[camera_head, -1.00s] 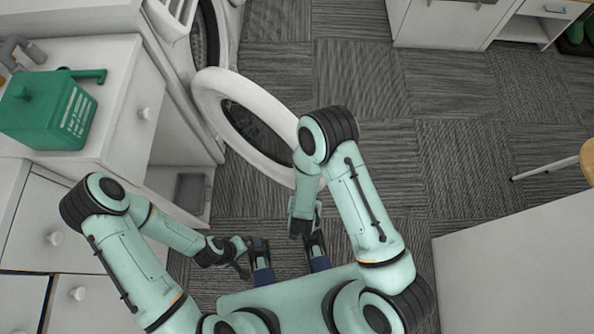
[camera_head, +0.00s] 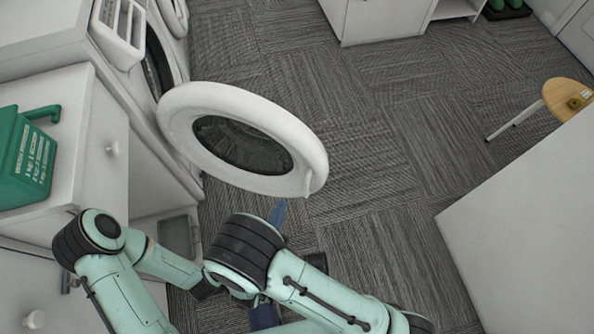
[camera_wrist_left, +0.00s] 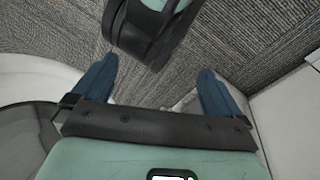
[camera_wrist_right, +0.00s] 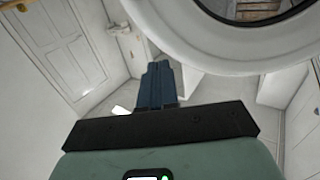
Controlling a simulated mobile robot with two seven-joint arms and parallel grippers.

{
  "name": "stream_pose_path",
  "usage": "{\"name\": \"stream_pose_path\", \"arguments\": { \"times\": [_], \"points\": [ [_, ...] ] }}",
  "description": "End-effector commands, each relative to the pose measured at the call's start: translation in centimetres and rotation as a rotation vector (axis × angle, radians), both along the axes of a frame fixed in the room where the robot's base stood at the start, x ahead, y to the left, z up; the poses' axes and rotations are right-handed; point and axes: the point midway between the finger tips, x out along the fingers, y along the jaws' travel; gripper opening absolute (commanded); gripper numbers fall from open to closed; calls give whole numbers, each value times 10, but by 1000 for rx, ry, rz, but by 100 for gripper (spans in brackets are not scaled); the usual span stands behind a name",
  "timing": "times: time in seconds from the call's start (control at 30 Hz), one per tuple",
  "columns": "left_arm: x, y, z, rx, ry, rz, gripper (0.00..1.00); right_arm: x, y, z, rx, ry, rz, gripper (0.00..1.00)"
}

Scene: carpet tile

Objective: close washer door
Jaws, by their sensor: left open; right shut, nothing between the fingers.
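The washer door (camera_head: 180,108), a white ring with dark glass, stands wide open from the washer (camera_head: 112,72) at the left in the head view. My right gripper (camera_head: 279,211) shows its blue fingertips just below the door's near edge; the arm hides the rest. In the right wrist view its fingers (camera_wrist_right: 157,82) are shut and empty, with the door's white ring (camera_wrist_right: 200,45) close by at upper right. I cannot tell whether they touch. My left gripper (camera_wrist_left: 158,90) is open and empty in its wrist view, with part of my other arm beyond the fingers.
A white cabinet (camera_head: 92,125) with a green container (camera_head: 22,165) on it stands at the left. A white surface (camera_head: 530,220) fills the lower right, near a small round wooden stool (camera_head: 560,95). The carpet (camera_head: 390,130) between is clear.

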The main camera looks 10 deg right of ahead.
Motion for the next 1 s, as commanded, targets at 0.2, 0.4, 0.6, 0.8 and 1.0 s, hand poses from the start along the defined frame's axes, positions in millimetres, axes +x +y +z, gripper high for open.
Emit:
{"name": "stream_pose_path", "arguments": {
  "times": [0.2, 0.4, 0.6, 0.8, 1.0],
  "points": [
    [9, 4, -7, 11, -22, 10, 100, 39, -27, -1, 1, 0, -6, 0],
    [16, 9, -13, 22, -43, 19, 100, 73, -49, -1, 1, 1, -5, 0],
    [24, 13, -18, 32, -64, 28, 100, 96, -63, -1, 1, 2, -2, 0],
    [27, 14, -20, 36, -71, 30, 100, 104, -68, 0, 0, 2, 0, 0],
    [27, 14, -19, 36, -71, 30, 100, 104, -68, 0, 0, 2, 0, 0]
  ]
}}
